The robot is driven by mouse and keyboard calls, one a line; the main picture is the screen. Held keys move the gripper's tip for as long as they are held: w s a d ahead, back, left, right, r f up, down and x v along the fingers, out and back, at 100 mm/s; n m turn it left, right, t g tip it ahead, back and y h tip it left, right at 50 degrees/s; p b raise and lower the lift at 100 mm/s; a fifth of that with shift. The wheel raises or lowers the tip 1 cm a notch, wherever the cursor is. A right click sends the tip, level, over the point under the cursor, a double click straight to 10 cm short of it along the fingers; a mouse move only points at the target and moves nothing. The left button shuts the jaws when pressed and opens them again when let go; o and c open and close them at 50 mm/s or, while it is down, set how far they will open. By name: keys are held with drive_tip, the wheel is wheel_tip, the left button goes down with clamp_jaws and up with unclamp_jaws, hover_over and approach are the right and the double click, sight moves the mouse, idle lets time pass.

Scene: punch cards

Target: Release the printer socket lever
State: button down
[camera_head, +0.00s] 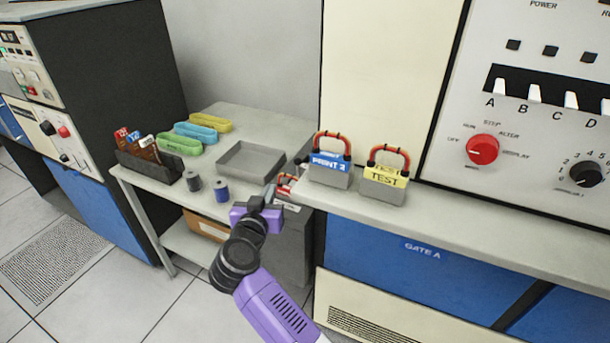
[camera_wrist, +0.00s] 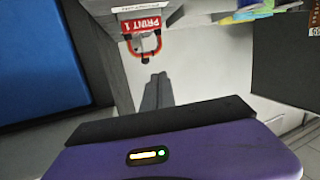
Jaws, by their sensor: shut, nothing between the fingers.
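My gripper (camera_head: 271,193) is shut and empty at the right end of the low grey table. Its two dark fingers lie together in the wrist view (camera_wrist: 158,80), just short of a red and black loop handle (camera_wrist: 150,43). That handle belongs to a plug with a red label reading PRINT 1 (camera_wrist: 141,24). In the head view this plug (camera_head: 285,187) is mostly hidden behind my gripper. A small gap seems to lie between fingertips and handle, but contact is hard to judge. I cannot clearly pick out a separate socket lever.
Grey plugs PRINT 2 (camera_head: 330,177) and TEST (camera_head: 384,190) stand on the ledge (camera_head: 450,228) to the right. An empty grey tray (camera_head: 251,162), two spools (camera_head: 222,193), coloured bands (camera_head: 196,131) and a card rack (camera_head: 150,166) are on the low table.

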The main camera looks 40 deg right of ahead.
sight(298, 161)
drive_tip(key=shift+s+d+r+m+g+h, duration=0.2)
drive_tip(key=shift+s+d+m+g, duration=0.15)
drive_tip(key=shift+s+m, duration=0.2)
drive_tip(key=shift+s+d+r+m+g+h, duration=0.15)
drive_tip(key=shift+s+d+m+g, duration=0.15)
drive_tip(key=shift+s+m, duration=0.25)
drive_tip(key=b+x, duration=0.2)
drive_tip(key=x, duration=1.1)
drive_tip(key=shift+w+d+f, duration=0.15)
drive_tip(key=shift+w+d, duration=0.05)
drive_tip(key=shift+d, duration=0.2)
drive_tip(key=p, duration=0.2)
drive_tip(key=shift+w+d+r+p, duration=0.15)
drive_tip(key=shift+d+r+p, duration=0.15)
drive_tip(key=shift+r+p, duration=0.1)
drive_tip(key=shift+w+d+p, duration=0.1)
drive_tip(key=shift+d+p, duration=0.1)
drive_tip(key=shift+p, duration=0.3)
drive_tip(key=shift+f, duration=0.15)
